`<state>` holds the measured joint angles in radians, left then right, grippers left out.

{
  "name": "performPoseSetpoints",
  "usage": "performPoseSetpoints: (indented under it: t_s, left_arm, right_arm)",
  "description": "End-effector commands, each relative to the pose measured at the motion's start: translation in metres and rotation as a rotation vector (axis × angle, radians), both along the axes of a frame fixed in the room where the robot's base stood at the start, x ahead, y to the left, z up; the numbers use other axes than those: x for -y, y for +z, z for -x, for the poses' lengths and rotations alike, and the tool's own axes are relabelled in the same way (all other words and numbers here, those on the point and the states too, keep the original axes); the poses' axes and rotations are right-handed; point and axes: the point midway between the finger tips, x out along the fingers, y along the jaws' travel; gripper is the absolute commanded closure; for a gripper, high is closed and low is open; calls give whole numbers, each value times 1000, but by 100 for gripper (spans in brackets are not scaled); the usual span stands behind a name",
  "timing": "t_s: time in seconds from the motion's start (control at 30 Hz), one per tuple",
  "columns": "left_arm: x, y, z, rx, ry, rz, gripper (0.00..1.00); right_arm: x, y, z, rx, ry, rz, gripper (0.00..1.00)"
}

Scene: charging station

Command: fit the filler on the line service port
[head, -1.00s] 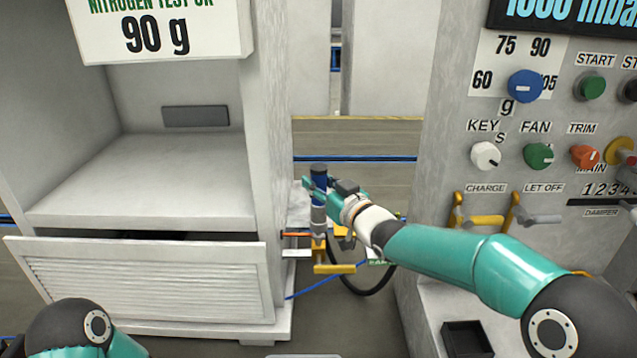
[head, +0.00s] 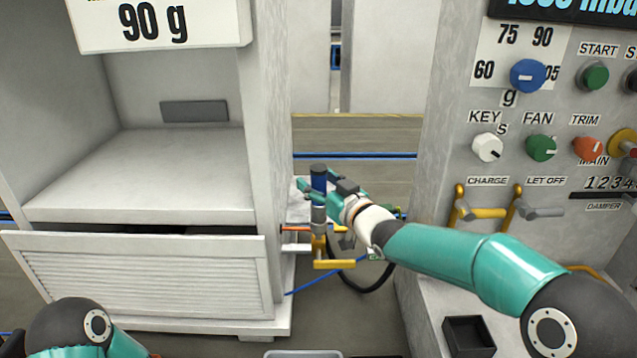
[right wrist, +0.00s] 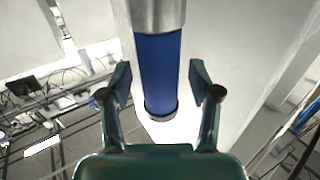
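The filler (head: 319,182) is a blue cylinder with a black end cap and a silver lower part. It stands upright above the yellow and silver fittings (head: 319,243) on the line between cabinet and panel; the exact joint at the service port is too small to judge. My right gripper (head: 306,190) is at the blue part. In the right wrist view the filler (right wrist: 158,70) lies between my two spread fingers (right wrist: 160,88), with a gap on each side. My left gripper is out of view; only part of the left arm shows at lower left.
A white cabinet (head: 270,130) with a louvred lower panel (head: 140,275) stands close on the left. A control panel (head: 440,130) with knobs and yellow hooks (head: 462,205) stands on the right. A black hose (head: 352,288) and a blue line (head: 318,283) run below the fittings.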

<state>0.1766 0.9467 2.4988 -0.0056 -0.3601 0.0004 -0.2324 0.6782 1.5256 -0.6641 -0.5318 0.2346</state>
Motion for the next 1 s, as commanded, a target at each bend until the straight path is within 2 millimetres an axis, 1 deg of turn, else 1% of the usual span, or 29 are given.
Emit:
performPoseSetpoints:
  t_s: [0.23, 0.37, 0.47, 0.8, 0.9, 1.0]
  left_arm:
    - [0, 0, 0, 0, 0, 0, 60]
    - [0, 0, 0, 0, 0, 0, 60]
    - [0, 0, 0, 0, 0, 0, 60]
    - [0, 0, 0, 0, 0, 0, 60]
    - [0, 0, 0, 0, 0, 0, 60]
    - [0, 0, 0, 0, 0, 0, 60]
  right_arm:
    - [2, -2, 2, -4, 0, 1, 38]
    - [8, -1, 11, -4, -1, 1, 38]
    - [16, -1, 22, -3, -2, 1, 38]
    - [52, -1, 78, -1, -2, 0, 38]
    - [60, -2, 89, -2, -2, 1, 38]
    - [64, -1, 96, -1, -1, 1, 38]
